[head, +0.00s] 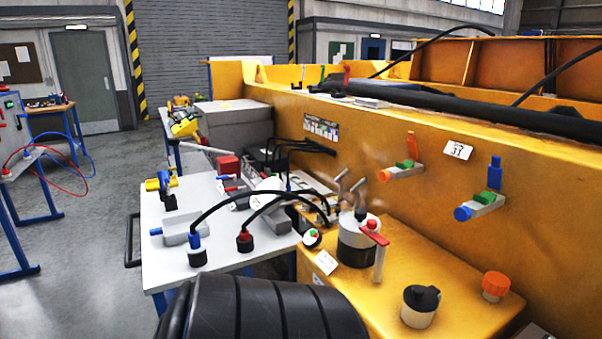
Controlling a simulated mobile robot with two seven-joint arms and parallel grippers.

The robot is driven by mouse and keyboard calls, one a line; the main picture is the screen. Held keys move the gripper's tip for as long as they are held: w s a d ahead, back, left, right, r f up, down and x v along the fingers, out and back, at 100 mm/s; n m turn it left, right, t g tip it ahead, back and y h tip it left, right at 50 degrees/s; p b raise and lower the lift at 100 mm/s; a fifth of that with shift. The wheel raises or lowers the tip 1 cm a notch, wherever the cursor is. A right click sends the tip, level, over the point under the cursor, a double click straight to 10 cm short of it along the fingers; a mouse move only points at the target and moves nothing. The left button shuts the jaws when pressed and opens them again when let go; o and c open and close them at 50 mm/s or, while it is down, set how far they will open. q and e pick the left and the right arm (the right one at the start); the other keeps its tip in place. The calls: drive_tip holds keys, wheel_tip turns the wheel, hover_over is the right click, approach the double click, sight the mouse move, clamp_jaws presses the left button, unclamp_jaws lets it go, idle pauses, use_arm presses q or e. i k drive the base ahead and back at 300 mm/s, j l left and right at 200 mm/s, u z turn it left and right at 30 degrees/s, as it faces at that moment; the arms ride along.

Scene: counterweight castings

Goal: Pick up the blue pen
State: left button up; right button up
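I cannot pick out the blue pen with certainty. A small thin blue item (234,188) lies beside a red one on the white-topped table (215,264), but it is too small to tell what it is. Other blue parts are a blue connector end (155,232) on a grey block and a blue cap (194,241) on a black cable. Neither of my grippers shows in the head view.
A large yellow casting (400,140) borders the table on the right. Its lower ledge holds a white-and-black canister (356,245), a black-topped cup (420,306) and an orange knob (495,286). Black cables arch over the table. Grey floor (95,270) is open at left.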

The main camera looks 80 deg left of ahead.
sight(159, 172)
drive_tip(key=k+u, duration=0.15)
drive_tip(key=u, duration=0.35)
drive_tip(key=k+j+u, duration=0.1)
drive_tip(key=u, duration=2.1)
drive_tip(key=i+j+u, duration=0.1)
drive_tip(key=i+u, duration=0.8)
drive_tip(key=i+l, duration=0.2)
drive_tip(key=i, duration=0.15)
drive_tip(key=i+l, duration=0.2)
drive_tip(key=i, duration=0.2)
drive_tip(key=k, duration=0.2)
drive_tip(key=k+z, duration=0.45)
drive_tip(key=z, duration=2)
drive_tip(key=k+j+z, duration=0.1)
drive_tip(key=j, duration=0.3)
drive_tip(key=k+j, duration=0.15)
drive_tip(key=j, duration=0.25)
drive_tip(key=k+j+z, duration=0.15)
drive_tip(key=j, duration=0.25)
drive_tip(key=k+j, duration=0.15)
drive_tip(key=j, duration=0.25)
drive_tip(key=k+j+z, duration=0.15)
drive_tip(key=j, duration=0.2)
